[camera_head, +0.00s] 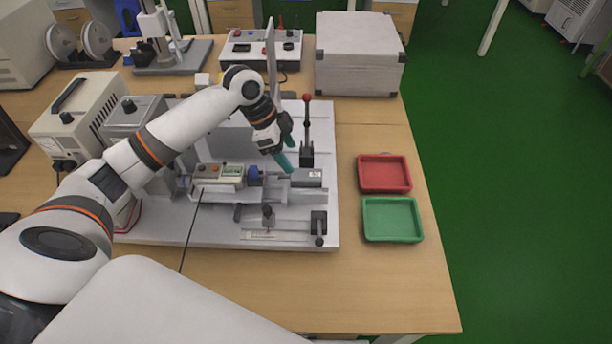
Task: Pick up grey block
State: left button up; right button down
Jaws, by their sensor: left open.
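The grey block (306,178) is a small dark-grey box with a light label. It rests on the test fixture (322,228), to the right of a blue part (254,176). My left gripper (287,153) reaches in from the left, with teal fingertips just above and slightly left of the block. The gripper is open and nothing shows between its fingers. Whether a fingertip touches the block cannot be told. My right gripper is not in view.
A red-knobbed lever (307,125) stands upright just behind the block. A red tray (384,173) and a green tray (391,219) lie to the right, both empty. A large grey case (358,52) stands at the back. The front right of the table is clear.

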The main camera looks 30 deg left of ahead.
aim_at(306, 174)
pick_arm(q)
jog(key=shift+d+f, duration=0.7)
jog(key=shift+f, duration=0.35)
jog(key=shift+w+d+f, duration=0.1)
jog(key=shift+w+f, duration=0.05)
jog(key=shift+f, duration=0.2)
jog(key=p+x, duration=0.1)
jog(key=x, duration=0.1)
jog(key=w+x, duration=0.1)
jog(key=x, duration=0.2)
jog(key=shift+r+p, duration=0.15)
jog(key=shift+p, duration=0.25)
jog(key=shift+f, duration=0.35)
jog(key=shift+c, duration=0.5)
jog(key=c, duration=0.9)
jog(key=shift+c, duration=0.4)
jog(key=shift+r, duration=0.1)
jog(key=shift+c, duration=0.2)
